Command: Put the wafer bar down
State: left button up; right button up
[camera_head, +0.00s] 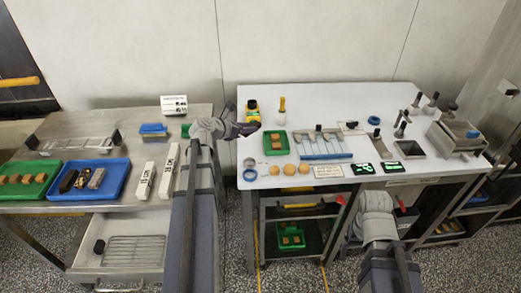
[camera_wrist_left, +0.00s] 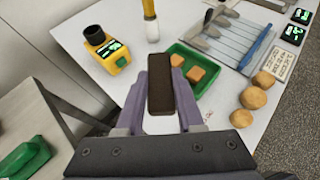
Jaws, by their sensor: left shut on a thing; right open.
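The wafer bar (camera_wrist_left: 160,85) is a dark brown block. In the left wrist view it stands out between the two purple fingers of my left gripper (camera_wrist_left: 161,100), which is shut on it. In the head view my left gripper (camera_head: 246,127) is above the left part of the white table (camera_head: 330,105), near the yellow device and the small green tray. The bar hides part of the table under it, so its exact height is hard to tell. My right gripper (camera_head: 374,200) is empty and open at the table's front edge.
On the white table are a yellow device (camera_head: 252,110), a small green tray (camera_head: 286,142) with brown pieces, round balls (camera_head: 289,169) and a rack of tools (camera_head: 325,156). The left steel table holds a blue tray (camera_head: 118,180) with several bars and white blocks (camera_head: 145,181).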

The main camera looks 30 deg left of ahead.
aim_at(249, 152)
pick_arm(q)
jog(key=shift+f+b, duration=4.5)
jog(key=shift+f, duration=0.3)
jog(key=shift+f, duration=0.2)
jog(key=o, duration=1)
jog(key=shift+r, duration=0.1)
jog(key=shift+r, duration=0.2)
jog(key=p+v, duration=0.5)
jog(key=v, duration=0.7)
jog(key=shift+f+p, duration=0.15)
jog(key=shift+p, duration=0.25)
